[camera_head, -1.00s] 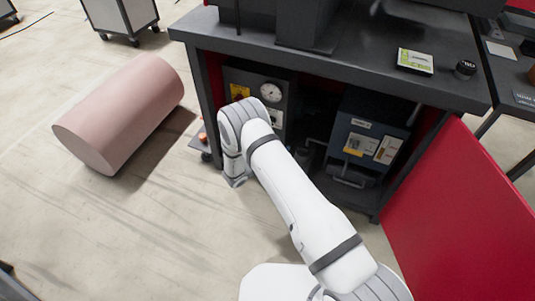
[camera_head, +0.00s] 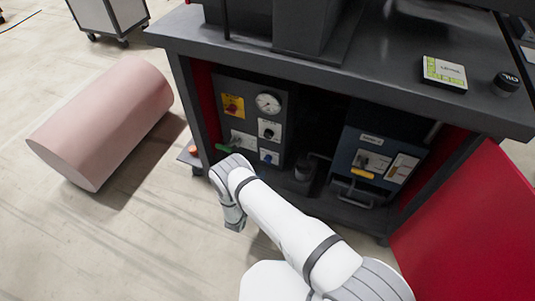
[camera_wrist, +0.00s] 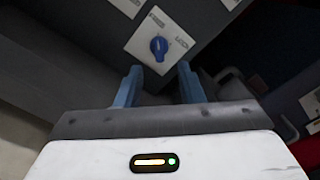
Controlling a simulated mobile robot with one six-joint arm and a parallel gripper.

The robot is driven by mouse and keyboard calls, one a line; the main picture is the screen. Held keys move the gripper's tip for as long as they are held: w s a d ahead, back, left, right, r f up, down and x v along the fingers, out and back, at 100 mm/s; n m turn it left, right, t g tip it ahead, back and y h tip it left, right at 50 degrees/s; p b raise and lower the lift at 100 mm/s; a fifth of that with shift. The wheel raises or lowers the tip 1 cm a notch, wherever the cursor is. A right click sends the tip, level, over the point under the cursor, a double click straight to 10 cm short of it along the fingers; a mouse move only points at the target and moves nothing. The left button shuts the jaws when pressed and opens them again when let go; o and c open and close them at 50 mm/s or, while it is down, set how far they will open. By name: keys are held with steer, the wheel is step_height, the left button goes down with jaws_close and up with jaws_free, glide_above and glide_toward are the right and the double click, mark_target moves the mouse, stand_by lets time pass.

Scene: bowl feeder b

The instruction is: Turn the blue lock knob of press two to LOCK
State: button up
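The blue lock knob (camera_wrist: 159,46) sits on a white label plate (camera_wrist: 160,38) on a dark panel in the wrist view, ahead of my gripper. Lettering stands on both sides of it; the right-hand word looks like LOCK. The knob's pointer setting is too small to tell. In the head view the blue knob (camera_head: 269,157) is low on the grey control panel (camera_head: 240,107) under the bench. My gripper (camera_wrist: 158,76) has two blue fingers spread apart with nothing between them; the knob lies beyond the tips, apart from them. In the head view the fingers are hardly visible.
Above the knob are a pressure gauge (camera_head: 268,103), a red knob on a yellow plate (camera_head: 233,106) and a black switch (camera_head: 268,131). A green handle (camera_head: 229,148) sticks out at left. A blue-grey box (camera_head: 374,160) stands right. A red panel (camera_head: 470,225) borders the right side.

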mark_target(266, 161)
steer(key=b+x, duration=0.2)
steer(key=x, duration=0.6)
steer(key=shift+w, duration=0.25)
steer(key=shift+c, duration=0.5)
steer(key=c, duration=0.5)
steer(key=shift+c, duration=0.2)
